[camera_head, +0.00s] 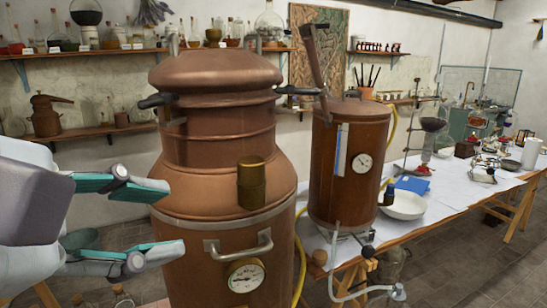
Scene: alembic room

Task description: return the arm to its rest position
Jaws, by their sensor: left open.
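My left gripper (176,219) comes in from the left edge, with its two teal-padded fingers spread wide apart, one above the other. Nothing is between the fingers. The fingertips point right, toward the large copper still (213,198), and overlap its left side in the picture. I cannot tell whether they touch it. A small brass cup (251,184) shows against the still's shoulder, to the right of the fingers. My right gripper is out of view.
A second copper vessel (347,175) with a dial stands on a long white-covered table (450,196), beside a white bowl (403,205). Shelves with flasks line the back wall. A yellow hose (300,262) hangs between the vessels. Grey floor shows at the lower right.

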